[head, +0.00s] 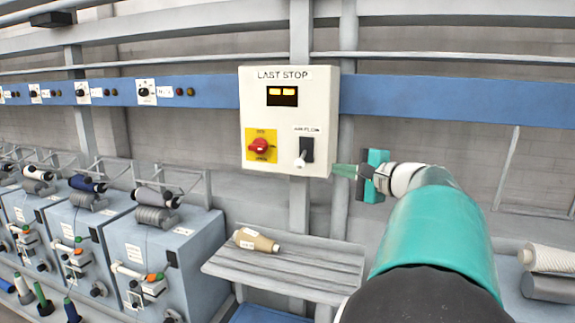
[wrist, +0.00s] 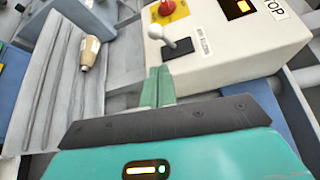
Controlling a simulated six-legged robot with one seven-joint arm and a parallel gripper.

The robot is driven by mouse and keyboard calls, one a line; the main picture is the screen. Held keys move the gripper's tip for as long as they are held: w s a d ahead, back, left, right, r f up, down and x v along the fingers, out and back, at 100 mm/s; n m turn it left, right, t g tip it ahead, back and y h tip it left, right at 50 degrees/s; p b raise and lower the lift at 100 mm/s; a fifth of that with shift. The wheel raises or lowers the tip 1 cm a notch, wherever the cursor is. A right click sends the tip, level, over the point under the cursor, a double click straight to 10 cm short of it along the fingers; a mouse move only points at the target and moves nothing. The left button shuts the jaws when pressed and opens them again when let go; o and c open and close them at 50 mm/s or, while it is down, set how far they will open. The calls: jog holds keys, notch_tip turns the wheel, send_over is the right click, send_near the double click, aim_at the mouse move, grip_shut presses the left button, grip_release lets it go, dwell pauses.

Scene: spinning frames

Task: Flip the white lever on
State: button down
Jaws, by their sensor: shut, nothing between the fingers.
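The white lever (head: 301,159) is a small white-tipped toggle on a black plate, low on the right of the cream control box (head: 283,106). Its tip points downward in the head view. In the wrist view the white lever (wrist: 170,40) stands out from its black plate, just beyond my fingertips. My gripper (head: 343,170) is shut and empty, beside the box's lower right edge. In the wrist view my gripper's green fingers (wrist: 158,75) are together, close to the box's edge and apart from the lever.
A red knob on a yellow plate (head: 261,146) sits left of the lever. A lit display (head: 282,96) is above. A slatted shelf (head: 285,266) below holds a tan cone (head: 256,240). Grey spinning units (head: 150,250) stand at left. Open space lies before the box.

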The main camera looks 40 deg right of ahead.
aim_at(299, 164)
jog(key=w+f, duration=0.1)
jog(key=w, duration=0.9)
jog(key=shift+d, duration=0.15)
jog(key=shift+a+r+m+g+y, duration=0.25)
jog(key=shift+r+m+g, duration=0.2)
jog(key=shift+m+g, duration=0.35)
dwell(0.6)
notch_tip(299, 164, up, 2)
jog(key=m+g+y, duration=0.1)
jog(key=m, duration=0.1)
jog(key=shift+r+m, duration=0.15)
jog(key=shift+m, duration=0.15)
jog(key=shift+r, duration=0.35)
dwell(1.1)
jog(key=shift+r, duration=0.75)
